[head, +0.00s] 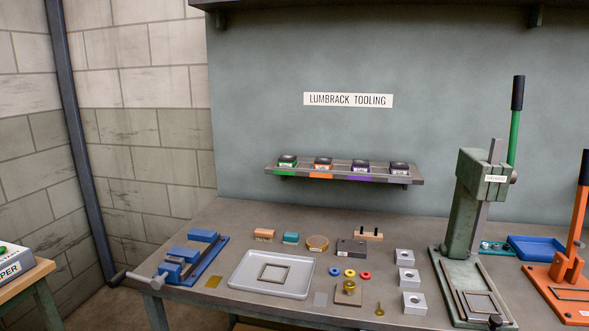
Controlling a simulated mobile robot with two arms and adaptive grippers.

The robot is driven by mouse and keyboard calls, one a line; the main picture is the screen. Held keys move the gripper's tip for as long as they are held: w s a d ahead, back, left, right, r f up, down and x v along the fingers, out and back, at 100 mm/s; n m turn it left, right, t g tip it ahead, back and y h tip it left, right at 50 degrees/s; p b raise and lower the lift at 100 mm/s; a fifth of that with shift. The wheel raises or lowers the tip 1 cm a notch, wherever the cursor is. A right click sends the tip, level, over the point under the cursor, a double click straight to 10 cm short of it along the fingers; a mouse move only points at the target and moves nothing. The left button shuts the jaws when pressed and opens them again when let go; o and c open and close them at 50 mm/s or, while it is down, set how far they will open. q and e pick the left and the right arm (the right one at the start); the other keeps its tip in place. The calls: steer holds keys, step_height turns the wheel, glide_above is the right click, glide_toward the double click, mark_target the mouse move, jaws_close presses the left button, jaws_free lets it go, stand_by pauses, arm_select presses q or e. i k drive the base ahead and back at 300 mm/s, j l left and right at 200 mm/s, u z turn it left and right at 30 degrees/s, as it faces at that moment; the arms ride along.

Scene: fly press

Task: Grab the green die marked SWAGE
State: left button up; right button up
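A small wall shelf (344,177) holds a row of dark-topped dies. The green die (287,161) sits at the shelf's left end, with a green strip on the shelf edge below it. Its marking is too small to read. To its right stand the orange die (323,164), the purple die (360,167) and a dark grey die (399,168). All rest apart from each other in the shelf. Neither of my grippers is in view.
Below the shelf, the bench (225,225) carries a blue vise (190,258), a grey tray (240,287), small blocks, rings and metal cubes. A tall green press (466,205) stands at right, with an orange-handled press (568,268) beyond. Air before the shelf is clear.

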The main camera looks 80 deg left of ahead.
mark_target(285, 160)
steer(key=u, duration=2.4)
